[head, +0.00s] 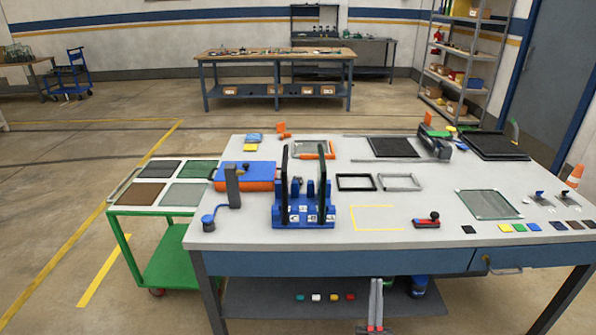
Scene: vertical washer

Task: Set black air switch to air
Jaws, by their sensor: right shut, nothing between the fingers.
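A blue fixture (303,214) with tall black uprights stands at the front of the table. Small white label patches show on its front face, too small to read. A small red and black device (427,221) with a raised knob lies to its right. I cannot tell which part is the black air switch, or its setting. My right gripper (376,284) is at the bottom of the view, in front of and below the table's front edge. Its fingers are together and empty, apart from the fixture. My left gripper is not in view.
The grey table (330,236) carries a blue and orange box (247,174), frames and a dark screen panel (487,204). A green cart (170,211) with panels stands at the left. A yellow outlined area (376,206) right of the fixture is empty.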

